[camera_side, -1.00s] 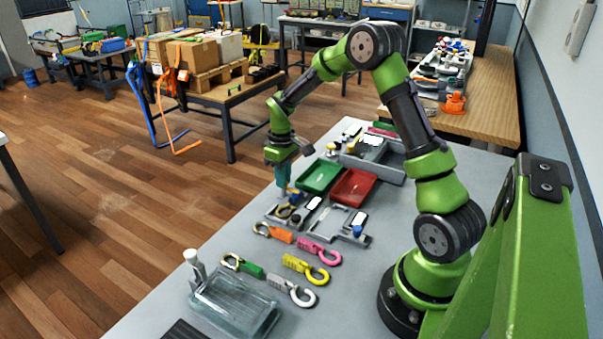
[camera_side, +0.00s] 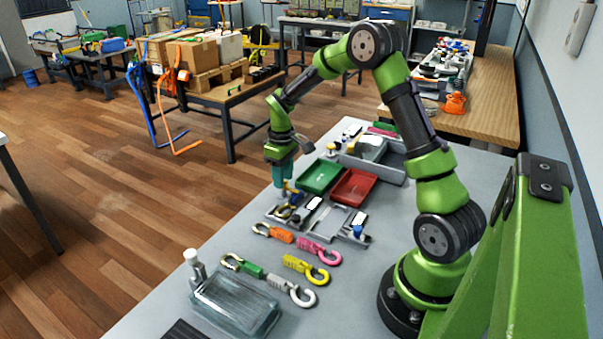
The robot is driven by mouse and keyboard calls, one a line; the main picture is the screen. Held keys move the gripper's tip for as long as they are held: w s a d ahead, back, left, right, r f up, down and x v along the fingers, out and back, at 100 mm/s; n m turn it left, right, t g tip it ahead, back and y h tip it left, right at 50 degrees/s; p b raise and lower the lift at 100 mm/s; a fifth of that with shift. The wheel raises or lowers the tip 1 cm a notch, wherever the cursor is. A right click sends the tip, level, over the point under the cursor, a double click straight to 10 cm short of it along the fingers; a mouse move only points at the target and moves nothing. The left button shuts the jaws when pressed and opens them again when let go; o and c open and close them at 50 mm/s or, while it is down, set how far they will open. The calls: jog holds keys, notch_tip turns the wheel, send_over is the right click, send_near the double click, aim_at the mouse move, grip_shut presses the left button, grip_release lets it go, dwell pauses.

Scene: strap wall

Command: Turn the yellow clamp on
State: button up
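A similar grey fixture (camera_side: 334,223) with a blue knob (camera_side: 357,231) stands to the right.
Orange, pink, yellow (camera_side: 307,269), green and grey hooks lie in front of the fixtures. A green tray (camera_side: 320,177) and a red tray (camera_side: 353,188) stand behind. A clear box (camera_side: 235,304) sits at the front. A grey bin (camera_side: 375,161) is at the back.

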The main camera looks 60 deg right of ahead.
notch_tip(320, 180, up, 16)
jog(key=shift+r, duration=0.2)
dwell(0.4)
jog(key=s+a+r+m+t+y, duration=0.1)
jog(key=s+a+m+t, duration=0.1)
jog(key=s+a, duration=0.7)
jog(key=s+a+r+m+t+y, duration=0.1)
jog(key=s+a+r+m+t, duration=0.1)
jog(key=s+a+t, duration=0.3)
jog(key=s+a, duration=0.4)
jog(key=a, duration=0.1)
jog(key=shift+s+a+r, duration=0.3)
jog(key=shift+a, duration=0.05)
